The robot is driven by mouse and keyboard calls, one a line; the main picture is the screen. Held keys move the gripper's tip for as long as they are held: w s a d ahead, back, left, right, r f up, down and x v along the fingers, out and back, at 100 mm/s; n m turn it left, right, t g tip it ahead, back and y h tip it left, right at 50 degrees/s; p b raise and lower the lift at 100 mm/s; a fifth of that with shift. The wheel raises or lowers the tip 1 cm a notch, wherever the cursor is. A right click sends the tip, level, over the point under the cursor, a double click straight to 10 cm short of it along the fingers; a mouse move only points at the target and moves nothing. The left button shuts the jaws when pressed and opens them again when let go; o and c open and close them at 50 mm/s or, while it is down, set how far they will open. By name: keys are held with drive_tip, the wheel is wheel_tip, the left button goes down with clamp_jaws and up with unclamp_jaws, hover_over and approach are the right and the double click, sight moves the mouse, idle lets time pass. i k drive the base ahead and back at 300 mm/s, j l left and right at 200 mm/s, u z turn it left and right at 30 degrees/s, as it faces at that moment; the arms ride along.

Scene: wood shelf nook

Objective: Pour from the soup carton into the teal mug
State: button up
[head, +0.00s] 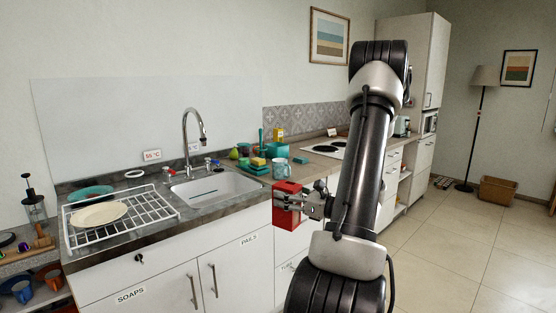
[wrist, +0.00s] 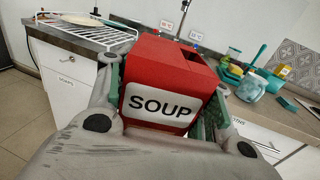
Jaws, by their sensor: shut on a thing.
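The red soup carton (head: 287,206) is held by my gripper (head: 308,204) in front of the counter. In the wrist view the carton (wrist: 172,63) sits between the two fingers, its white SOUP label facing the camera and a dark opening at the top right. My gripper is shut on it. The carton looks roughly upright, apart from the counter. The teal mug (head: 280,168), pale teal, stands on the counter right of the sink, beyond the carton. It also shows in the wrist view (wrist: 251,88), right of the carton. The inside of the mug is hidden.
A sink (head: 217,188) with a tall faucet (head: 186,130) lies left of the mug. Sponges on a teal tray (head: 257,170) and a teal container (head: 276,150) crowd the mug. A white dish rack (head: 135,207) with plates is at the left.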

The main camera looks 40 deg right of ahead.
sight(280, 166)
drive_tip(key=i+l, duration=0.4)
drive_tip(key=i, duration=0.15)
drive_tip(key=i+l, duration=0.45)
drive_tip(key=i, duration=0.15)
